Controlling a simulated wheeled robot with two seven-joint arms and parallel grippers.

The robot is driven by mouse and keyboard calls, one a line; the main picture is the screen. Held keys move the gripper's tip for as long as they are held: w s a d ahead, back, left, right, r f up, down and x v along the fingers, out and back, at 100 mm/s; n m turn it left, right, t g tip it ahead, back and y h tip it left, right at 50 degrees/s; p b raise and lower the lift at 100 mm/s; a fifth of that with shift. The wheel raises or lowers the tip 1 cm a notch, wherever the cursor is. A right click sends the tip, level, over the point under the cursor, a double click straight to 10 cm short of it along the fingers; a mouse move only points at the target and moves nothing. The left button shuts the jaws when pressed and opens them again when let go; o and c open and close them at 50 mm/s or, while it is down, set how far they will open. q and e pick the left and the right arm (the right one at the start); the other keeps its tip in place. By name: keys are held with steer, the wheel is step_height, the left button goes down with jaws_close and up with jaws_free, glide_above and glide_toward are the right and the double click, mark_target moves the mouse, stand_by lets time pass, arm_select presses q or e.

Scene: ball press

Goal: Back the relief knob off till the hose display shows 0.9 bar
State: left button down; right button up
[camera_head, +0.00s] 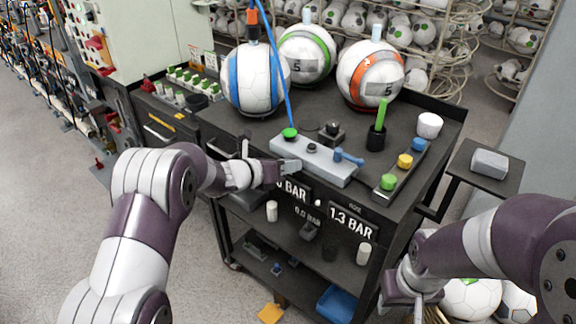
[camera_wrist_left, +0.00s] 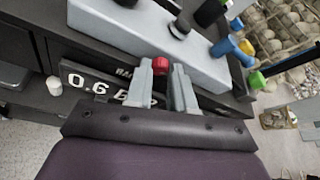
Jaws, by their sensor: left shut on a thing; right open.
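The relief knob shows as a small red knob (camera_wrist_left: 160,66) on the front of the grey manifold (camera_wrist_left: 140,35) in the left wrist view. My left gripper (camera_wrist_left: 162,84) is shut on it; in the head view the gripper (camera_head: 290,166) is at the manifold's front left and hides the knob. On the cart's front, the right display (camera_head: 352,222) reads 1.3 BAR, with a small label above it that looks like "HOSE". The left display (camera_wrist_left: 95,85) reads 0.6 in the left wrist view and is partly covered by my fingers. My right gripper (camera_head: 398,290) is open and empty, low beside the cart.
Balls with blue (camera_head: 255,80), green (camera_head: 306,55) and orange (camera_head: 370,75) bands stand behind the manifold. A blue tube (camera_head: 280,85) runs down to its green fitting. A tray of colored caps (camera_head: 403,160) is at the right. A side stand (camera_head: 485,185) holds a grey block.

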arm_select(q)
steer(key=shift+f, duration=0.1)
stand_by(0.3)
steer(key=c, duration=1)
jaws_free()
steer(key=shift+o, duration=0.2)
steer(key=b+v, duration=0.2)
steer(key=v, duration=1)
steer(key=shift+a, duration=0.35)
steer(key=shift+s, duration=0.15)
